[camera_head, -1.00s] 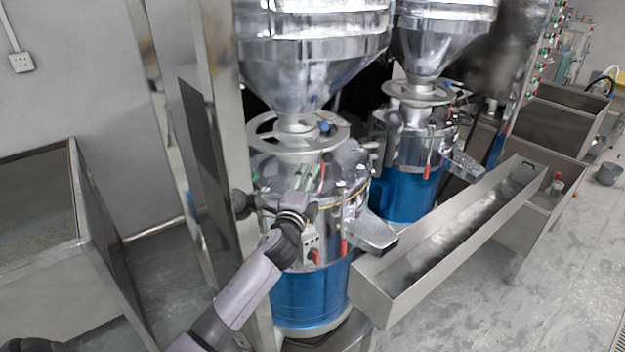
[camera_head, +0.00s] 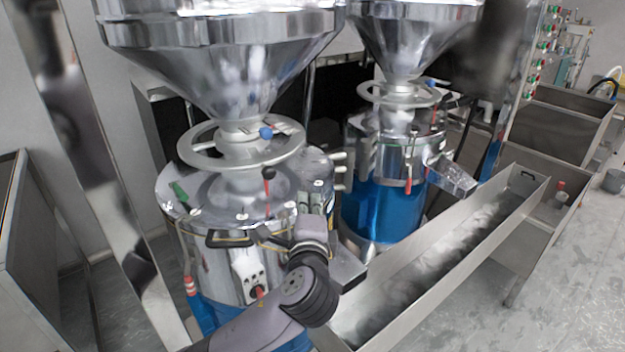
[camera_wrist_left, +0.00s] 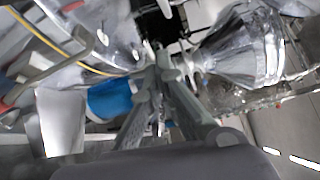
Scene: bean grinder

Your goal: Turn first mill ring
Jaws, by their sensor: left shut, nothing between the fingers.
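The first mill's grey ring (camera_head: 203,158) lies level around the neck under the nearer steel hopper (camera_head: 225,70). A blue ball knob shows at its neck. My left gripper (camera_head: 314,200) is to the right of and lower than the ring, beside the right side of the nearer mill's steel body. It is apart from the ring. In the left wrist view its two fingers (camera_wrist_left: 162,65) are together with nothing between them. My right gripper is not in view.
A second mill (camera_head: 385,205) with its own ring (camera_head: 399,97) stands behind to the right. A long steel trough (camera_head: 440,270) runs along the right. A steel post (camera_head: 85,130) stands at the left. Small levers and a switch box (camera_head: 250,275) stick out from the nearer mill.

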